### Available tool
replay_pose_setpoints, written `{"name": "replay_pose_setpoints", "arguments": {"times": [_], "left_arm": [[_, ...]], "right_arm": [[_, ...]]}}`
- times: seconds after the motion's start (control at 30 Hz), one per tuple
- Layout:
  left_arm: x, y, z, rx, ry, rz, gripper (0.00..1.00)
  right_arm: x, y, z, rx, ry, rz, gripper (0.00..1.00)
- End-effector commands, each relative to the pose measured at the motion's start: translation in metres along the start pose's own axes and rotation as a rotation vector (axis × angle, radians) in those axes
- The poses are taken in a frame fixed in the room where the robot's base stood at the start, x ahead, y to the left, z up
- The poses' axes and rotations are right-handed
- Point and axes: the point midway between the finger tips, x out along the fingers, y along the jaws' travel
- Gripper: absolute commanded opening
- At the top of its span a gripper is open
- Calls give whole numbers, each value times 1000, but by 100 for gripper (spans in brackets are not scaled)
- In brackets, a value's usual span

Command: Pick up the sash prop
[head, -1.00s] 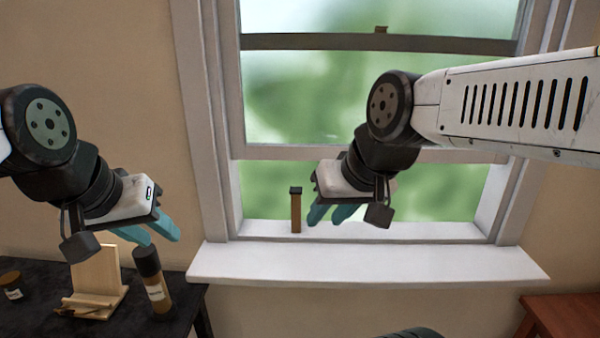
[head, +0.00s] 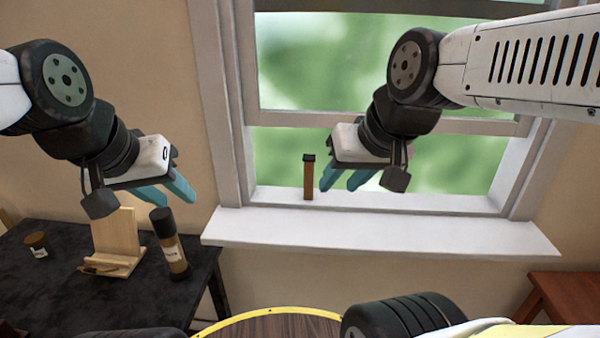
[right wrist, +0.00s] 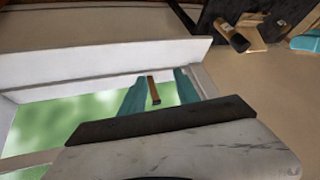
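The sash prop (head: 309,180) is a slim brown stick with a dark cap, standing upright on the white window sill (head: 380,228). My right gripper (head: 342,182) is open at the window, its teal fingers just right of the prop in the head view. In the right wrist view the prop (right wrist: 153,92) shows in the gap between the fingers (right wrist: 160,78), with none of them seen touching it. How far ahead of the fingertips it stands is hard to tell. My left gripper (head: 178,200) is open and empty above the dark table.
The dark table (head: 60,295) at left holds a wooden stand (head: 116,240), a brown bottle with a black cap (head: 170,245) and a small jar (head: 37,243). The window frame (head: 232,150) rises beside the sill. A reddish wooden table (head: 565,292) is at right.

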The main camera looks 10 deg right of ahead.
Motion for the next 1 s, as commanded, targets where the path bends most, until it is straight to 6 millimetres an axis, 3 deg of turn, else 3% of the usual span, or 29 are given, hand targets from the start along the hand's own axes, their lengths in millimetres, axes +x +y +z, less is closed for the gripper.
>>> {"name": "replay_pose_setpoints", "arguments": {"times": [0.17, 0.27, 0.47, 0.7, 0.83, 1.0], "left_arm": [[0, 0, 0, 0, 0, 0, 36], [0, 0, 0, 0, 0, 0, 36], [0, 0, 0, 0, 0, 0, 36], [0, 0, 0, 0, 0, 0, 36], [0, 0, 0, 0, 0, 0, 36], [0, 0, 0, 0, 0, 0, 36]], "right_arm": [[12, 6, -18, 32, -11, 5, 55], [32, 15, -44, 78, -25, 19, 55], [98, 37, -104, 178, -38, 91, 55], [195, 54, -158, 227, -19, 210, 55], [242, 58, -178, 220, 6, 268, 55], [275, 58, -191, 204, 32, 305, 55]]}}
